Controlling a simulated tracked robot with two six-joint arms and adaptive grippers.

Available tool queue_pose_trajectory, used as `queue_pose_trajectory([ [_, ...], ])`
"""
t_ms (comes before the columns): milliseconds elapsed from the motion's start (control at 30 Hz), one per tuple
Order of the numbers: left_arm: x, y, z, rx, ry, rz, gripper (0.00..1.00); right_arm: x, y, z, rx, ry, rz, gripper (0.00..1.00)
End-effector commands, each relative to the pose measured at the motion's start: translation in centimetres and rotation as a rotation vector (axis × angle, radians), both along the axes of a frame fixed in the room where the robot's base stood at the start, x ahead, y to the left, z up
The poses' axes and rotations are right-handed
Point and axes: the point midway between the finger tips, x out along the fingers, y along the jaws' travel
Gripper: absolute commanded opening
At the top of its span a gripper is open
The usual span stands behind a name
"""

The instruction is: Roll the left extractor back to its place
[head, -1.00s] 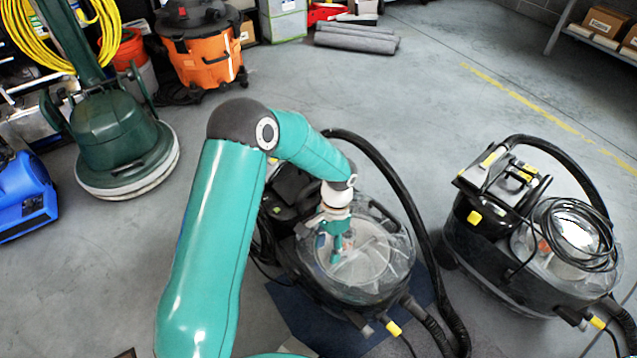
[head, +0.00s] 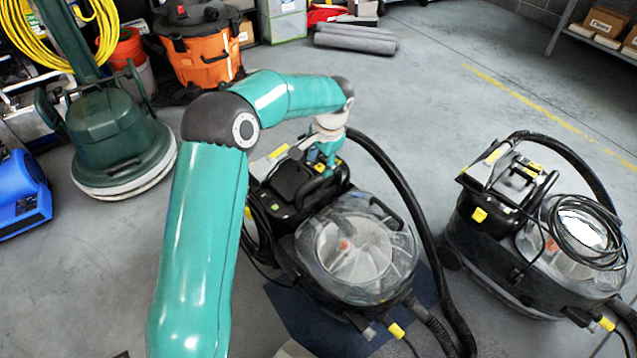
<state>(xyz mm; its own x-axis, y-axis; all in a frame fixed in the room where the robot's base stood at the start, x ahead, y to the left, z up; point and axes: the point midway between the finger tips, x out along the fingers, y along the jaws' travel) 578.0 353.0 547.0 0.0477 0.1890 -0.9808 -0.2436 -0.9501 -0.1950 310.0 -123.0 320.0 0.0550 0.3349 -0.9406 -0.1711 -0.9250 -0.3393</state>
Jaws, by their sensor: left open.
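The left extractor (head: 350,250) is a black machine with a clear round lid, a black hose and yellow tabs. It stands on the floor, partly over a dark blue mat (head: 290,312). My left gripper (head: 328,168) is open, pointing down over the black rear top of this extractor, close to its handle area. I cannot tell whether the fingers touch it. My left arm covers part of the floor to the left of the machine. My right gripper is not in view.
A similar extractor (head: 530,235) with a coiled cable stands to the right. A green floor polisher (head: 118,140), a blue blower (head: 22,195) and an orange vacuum (head: 203,55) stand at left. Grey rolls (head: 355,40) lie at the back. The floor behind the extractors is clear.

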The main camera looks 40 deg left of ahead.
Motion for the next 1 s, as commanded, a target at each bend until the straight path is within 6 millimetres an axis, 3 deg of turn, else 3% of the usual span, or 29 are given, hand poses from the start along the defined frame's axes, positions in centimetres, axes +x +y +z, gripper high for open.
queue_pose_trajectory([
  [33, 0.0, 0.2, -1.6, 0.000, 0.003, 0.001, 0.51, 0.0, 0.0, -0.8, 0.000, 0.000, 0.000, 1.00],
  [100, 0.1, 0.5, -3.0, 0.000, 0.003, 0.000, 0.51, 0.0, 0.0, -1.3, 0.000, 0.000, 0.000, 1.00],
  [300, 0.3, 1.1, -6.1, 0.000, 0.001, -0.001, 0.51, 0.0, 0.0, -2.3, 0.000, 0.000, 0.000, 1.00],
  [500, 0.4, 1.4, -7.4, -0.001, 0.000, -0.001, 0.51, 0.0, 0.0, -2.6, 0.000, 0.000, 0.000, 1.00],
  [800, 0.4, 1.4, -7.5, 0.000, -0.001, -0.001, 0.51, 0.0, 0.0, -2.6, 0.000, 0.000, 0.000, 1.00],
  [1000, 0.4, 1.4, -7.5, 0.000, -0.001, -0.002, 0.19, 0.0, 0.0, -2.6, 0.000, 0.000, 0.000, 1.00],
])
